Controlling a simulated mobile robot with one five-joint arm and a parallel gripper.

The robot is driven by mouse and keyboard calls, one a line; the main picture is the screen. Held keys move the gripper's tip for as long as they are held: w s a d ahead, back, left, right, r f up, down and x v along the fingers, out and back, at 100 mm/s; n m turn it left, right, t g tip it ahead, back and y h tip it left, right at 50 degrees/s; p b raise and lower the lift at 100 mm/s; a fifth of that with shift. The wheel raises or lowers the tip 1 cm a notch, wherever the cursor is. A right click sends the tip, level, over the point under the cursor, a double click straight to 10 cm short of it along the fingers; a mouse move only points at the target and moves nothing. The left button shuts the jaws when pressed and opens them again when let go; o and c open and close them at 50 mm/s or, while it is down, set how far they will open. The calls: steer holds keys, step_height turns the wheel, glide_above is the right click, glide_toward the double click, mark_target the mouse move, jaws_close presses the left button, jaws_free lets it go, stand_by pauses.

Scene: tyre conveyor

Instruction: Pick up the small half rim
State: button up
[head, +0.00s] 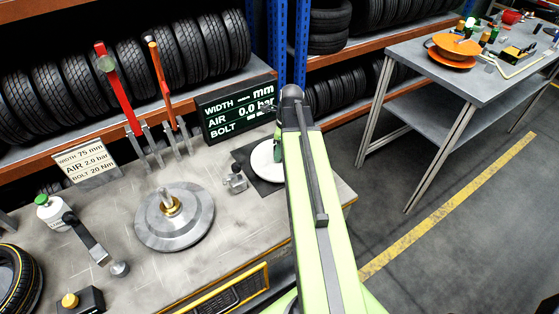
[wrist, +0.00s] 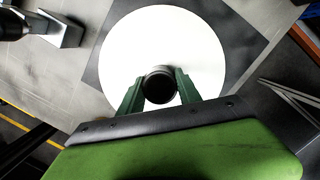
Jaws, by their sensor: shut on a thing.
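A white round disc, which looks to be the small half rim (wrist: 160,35), lies on a dark square mat in the wrist view, with a dark round hub (wrist: 160,85) near its middle. My gripper (wrist: 160,88) has its two green fingers shut on that hub from either side. In the head view the white half rim (head: 264,152) shows at the right end of the workbench, partly hidden by my arm. My gripper (head: 278,138) shows only in part there. I cannot tell whether the half rim touches the mat (head: 262,180).
A round metal turntable with a brass post (head: 174,215) stands mid-bench. A small metal fixture (head: 235,180) is left of the mat. A black display (head: 238,107) and two levers (head: 120,88) stand behind. Orange rim parts (head: 455,62) sit on the right table (head: 420,70).

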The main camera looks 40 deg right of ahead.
jaws_close()
steer(key=shift+r, duration=0.1)
steer(key=s+d+r+p, duration=0.7)
steer(key=s+r+p, duration=0.2)
steer(key=r+p, duration=0.1)
steer(key=shift+s+r+p, duration=0.3)
steer(key=shift+r+p, duration=0.05)
steer(key=shift+p, duration=0.15)
